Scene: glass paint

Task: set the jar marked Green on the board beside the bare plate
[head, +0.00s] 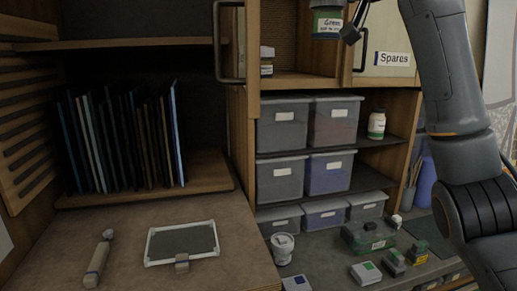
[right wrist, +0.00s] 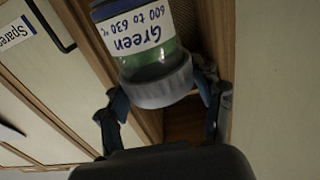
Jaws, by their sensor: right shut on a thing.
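The jar marked Green (head: 328,22) is a clear jar with green contents and a white label, cut off by the top edge in the head view. My right gripper (head: 348,32) is shut on it, at the open cupboard compartment. In the right wrist view the jar (right wrist: 145,50) appears upside down, its grey lid between the fingers of the gripper (right wrist: 165,92). A grey-green plate in a pale frame (head: 182,240) lies on the brown worktop (head: 125,265) at left; I cannot tell whether it is the bare plate or the board. My left gripper is not in view.
Another jar (head: 267,60) stands at the compartment's left side. The Spares door (head: 385,55) is to the right. A handled tool (head: 98,258) lies left of the framed plate; worktop around both is clear.

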